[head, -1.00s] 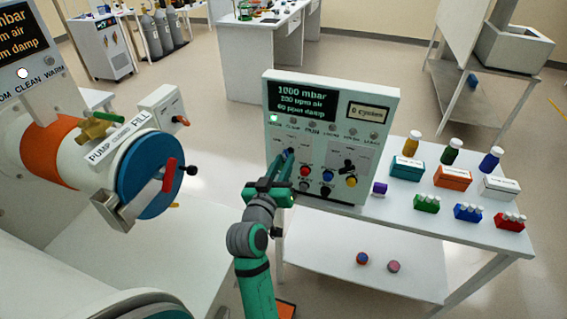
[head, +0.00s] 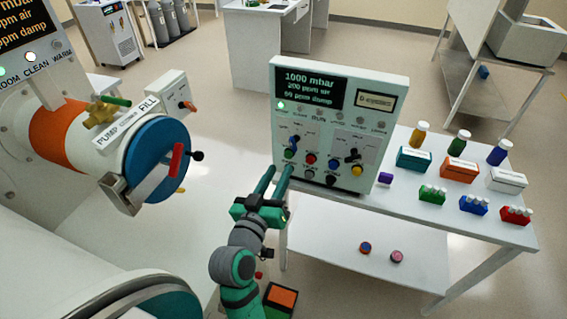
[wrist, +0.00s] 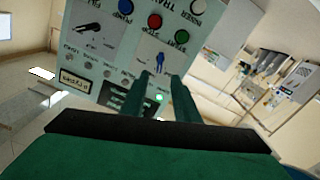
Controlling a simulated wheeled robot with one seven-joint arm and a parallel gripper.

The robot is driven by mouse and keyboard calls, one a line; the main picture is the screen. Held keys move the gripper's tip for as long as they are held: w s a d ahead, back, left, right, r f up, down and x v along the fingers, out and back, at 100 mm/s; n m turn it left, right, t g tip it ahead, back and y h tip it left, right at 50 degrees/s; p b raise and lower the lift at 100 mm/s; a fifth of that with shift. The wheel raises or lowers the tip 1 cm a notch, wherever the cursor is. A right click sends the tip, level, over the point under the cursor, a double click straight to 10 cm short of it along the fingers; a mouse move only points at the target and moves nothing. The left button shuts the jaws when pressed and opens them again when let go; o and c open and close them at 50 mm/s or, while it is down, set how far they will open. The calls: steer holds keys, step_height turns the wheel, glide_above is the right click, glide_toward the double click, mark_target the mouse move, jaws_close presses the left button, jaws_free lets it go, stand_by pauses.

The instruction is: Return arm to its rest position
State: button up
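My gripper (head: 279,171) is green, with two straight parallel fingers pointing up toward the control panel (head: 371,110). The fingers are apart with nothing between them. My arm rises from the bottom centre of the head view. In the wrist view my gripper (wrist: 159,78) shows both fingers with a gap, and the panel (wrist: 105,48) appears tilted and upside down behind them. A small blue switch (head: 295,139) on the panel lies beyond the fingertips, and it also shows in the wrist view (wrist: 160,62). The fingertips look clear of the switch.
The glovebox port with its blue disc (head: 157,155) and red handle (head: 177,160) stands at left. A white table (head: 385,208) at right holds bottles, boxes and vial racks. An orange-topped box (head: 281,298) is low beside my arm. Floor is open beyond the table.

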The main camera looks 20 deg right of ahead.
steer(key=shift+s+a, duration=0.4)
steer(key=shift+s, duration=0.05)
